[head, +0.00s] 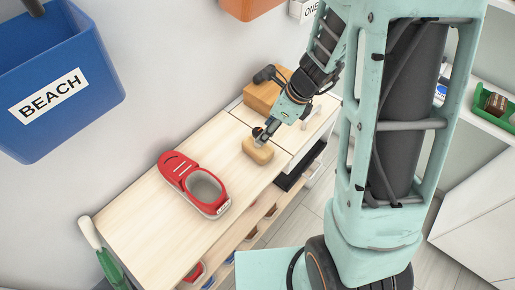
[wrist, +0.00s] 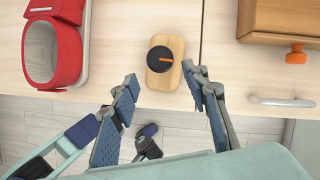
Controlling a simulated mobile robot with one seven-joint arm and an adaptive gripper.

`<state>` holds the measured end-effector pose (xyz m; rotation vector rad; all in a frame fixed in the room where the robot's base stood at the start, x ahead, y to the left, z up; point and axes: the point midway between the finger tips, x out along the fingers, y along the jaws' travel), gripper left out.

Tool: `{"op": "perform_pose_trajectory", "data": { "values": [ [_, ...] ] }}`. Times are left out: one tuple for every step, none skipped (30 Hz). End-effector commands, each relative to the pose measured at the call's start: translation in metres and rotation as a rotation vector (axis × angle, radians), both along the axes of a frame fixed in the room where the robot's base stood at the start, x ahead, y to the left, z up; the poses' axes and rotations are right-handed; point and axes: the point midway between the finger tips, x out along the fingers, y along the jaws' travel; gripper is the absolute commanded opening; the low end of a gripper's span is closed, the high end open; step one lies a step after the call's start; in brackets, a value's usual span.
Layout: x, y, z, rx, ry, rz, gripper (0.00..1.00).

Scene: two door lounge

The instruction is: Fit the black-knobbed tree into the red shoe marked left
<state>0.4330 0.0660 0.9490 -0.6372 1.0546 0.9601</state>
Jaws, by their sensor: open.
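The tree is a pale wooden block (head: 256,154) with rounded corners, lying on the bench top. In the wrist view its round black knob (wrist: 158,60) with an orange mark stands up from the wood (wrist: 163,81). The red shoe (head: 172,163) lies to its left on the bench, with a wide grey-lined opening; the small marking at its end is too small to read. The shoe also shows at the upper left of the wrist view (wrist: 71,10). My gripper (head: 265,136) is open and empty over the tree; its fingers (wrist: 160,76) are apart on either side, near the knob.
A wooden box (head: 262,97) stands behind the tree. A blue BEACH bin (head: 60,70) and an orange bin (head: 250,8) hang on the wall. Shelves under the bench hold more shoes (head: 192,272). Bare bench top (head: 140,215) lies around the red shoe.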

Motion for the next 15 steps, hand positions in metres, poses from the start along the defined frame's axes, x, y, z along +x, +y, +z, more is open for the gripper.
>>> {"op": "perform_pose_trajectory", "data": {
  "values": [
    [0.001,0.002,-0.009,-0.001,0.001,-0.002,0.42],
    [0.002,0.003,-0.011,-0.001,0.000,0.000,0.42],
    [0.002,0.004,-0.013,-0.001,-0.001,0.001,0.42],
    [0.003,0.005,-0.014,0.000,-0.001,0.000,0.42],
    [0.003,0.005,-0.016,0.000,-0.001,0.000,0.42],
    [0.004,0.006,-0.018,-0.001,0.000,0.000,0.42],
    [0.004,0.006,-0.020,-0.001,0.000,0.000,0.42],
    [0.005,0.007,-0.023,-0.002,0.000,0.000,0.42],
    [0.007,0.008,-0.028,-0.002,0.000,0.000,0.42],
    [0.007,0.009,-0.032,-0.002,0.002,-0.001,0.42],
    [0.009,0.010,-0.036,-0.002,0.002,-0.001,0.42],
    [0.010,0.012,-0.042,-0.001,0.002,0.000,0.42],
    [0.011,0.013,-0.046,-0.002,0.002,0.000,0.42],
    [0.012,0.015,-0.050,-0.002,0.001,-0.001,0.42],
    [0.013,0.016,-0.055,-0.003,0.000,0.001,0.42]
  ]
}}
